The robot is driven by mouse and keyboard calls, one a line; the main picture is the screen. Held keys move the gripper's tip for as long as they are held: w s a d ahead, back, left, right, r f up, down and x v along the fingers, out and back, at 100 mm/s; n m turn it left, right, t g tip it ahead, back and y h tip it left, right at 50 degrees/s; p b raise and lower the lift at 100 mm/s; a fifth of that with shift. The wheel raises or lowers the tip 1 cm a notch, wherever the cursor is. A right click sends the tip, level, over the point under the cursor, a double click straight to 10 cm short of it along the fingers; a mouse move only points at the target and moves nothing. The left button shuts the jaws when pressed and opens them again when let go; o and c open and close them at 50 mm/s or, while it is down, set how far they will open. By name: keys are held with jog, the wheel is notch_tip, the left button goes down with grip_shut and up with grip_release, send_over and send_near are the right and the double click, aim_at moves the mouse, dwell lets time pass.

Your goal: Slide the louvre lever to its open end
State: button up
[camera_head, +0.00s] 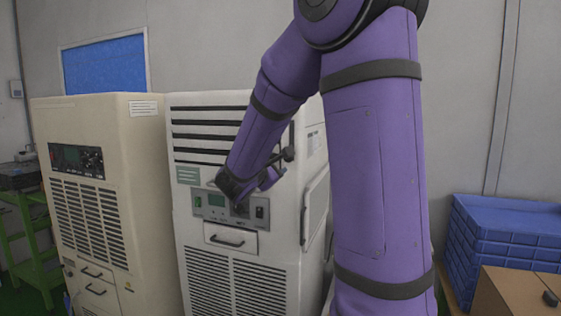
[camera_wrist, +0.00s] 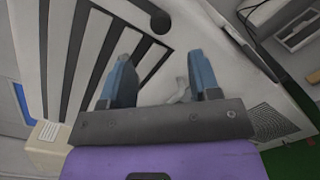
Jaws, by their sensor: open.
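The white cabinet (camera_head: 230,240) has dark louvre slats (camera_head: 205,135) across its upper front, and the slats also show at the left of the wrist view (camera_wrist: 90,50). My gripper (camera_head: 252,190) is in front of the cabinet, below the slats and by the control panel. In the wrist view, its two blue-grey fingers (camera_wrist: 160,68) stand apart. A small pale grey piece (camera_wrist: 180,90) shows between them, and a dark round knob (camera_wrist: 160,22) lies beyond them. I cannot tell which part is the louvre lever, or whether a finger touches it. My arm hides part of the cabinet front.
A control panel (camera_head: 210,206) and a drawer with a dark handle (camera_head: 229,240) sit below the slats. A cream cabinet (camera_head: 100,190) stands close on the left. Blue crates (camera_head: 500,235) and a cardboard box (camera_head: 510,292) are at the right.

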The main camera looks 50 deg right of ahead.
jog(key=x, duration=0.9)
jog(key=shift+d, duration=0.4)
